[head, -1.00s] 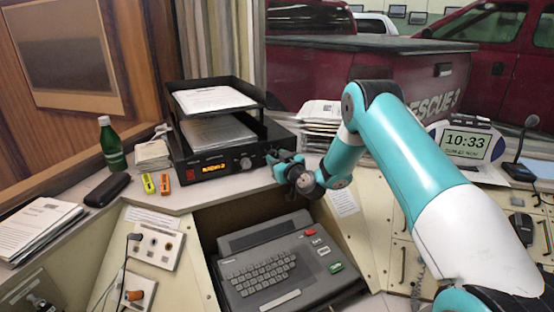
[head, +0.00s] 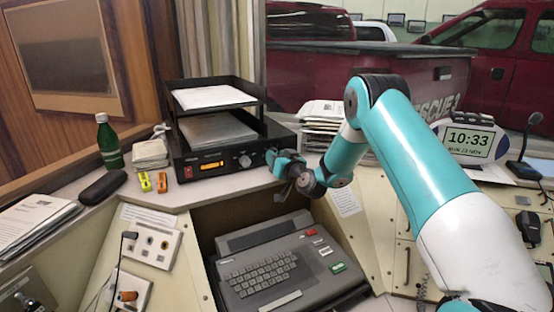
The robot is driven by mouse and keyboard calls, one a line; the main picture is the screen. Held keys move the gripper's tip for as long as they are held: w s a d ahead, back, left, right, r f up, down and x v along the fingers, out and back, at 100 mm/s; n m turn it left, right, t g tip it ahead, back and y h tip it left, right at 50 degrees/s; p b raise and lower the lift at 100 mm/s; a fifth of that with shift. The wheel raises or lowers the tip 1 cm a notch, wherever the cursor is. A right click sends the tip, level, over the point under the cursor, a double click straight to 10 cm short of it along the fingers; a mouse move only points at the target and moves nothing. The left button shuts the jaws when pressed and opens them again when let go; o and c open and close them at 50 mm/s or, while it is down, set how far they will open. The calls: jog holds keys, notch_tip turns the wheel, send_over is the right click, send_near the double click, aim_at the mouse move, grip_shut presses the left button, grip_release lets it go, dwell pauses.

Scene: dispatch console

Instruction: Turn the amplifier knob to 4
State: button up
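The amplifier (head: 206,174) is a black box on the desk shelf, below a stacked paper tray. Its front has a small lit orange display (head: 211,166), whose text is too small to read. A round silver knob (head: 245,161) shows on the front, right of the display; its pointer and scale cannot be read. My gripper (head: 271,158) is at the right end of the amplifier's front, to the right of the silver knob and apart from it. It hides that corner of the front. The fingers are small and dark, so I cannot tell their opening or whether they touch anything.
A grey keyboard machine (head: 280,265) sits in the recess below. A paper stack (head: 322,118) is behind my arm. A clock (head: 468,140) is at right.

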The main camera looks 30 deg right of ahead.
jog(key=o, duration=0.4)
jog(key=shift+s, duration=0.1)
jog(key=shift+s+f+b, duration=0.15)
jog(key=shift+s+b, duration=0.15)
jog(key=shift+b, duration=0.1)
jog(key=s+d+b, duration=0.1)
jog(key=s+b, duration=1.1)
jog(key=s, duration=0.4)
jog(key=shift+s, duration=0.3)
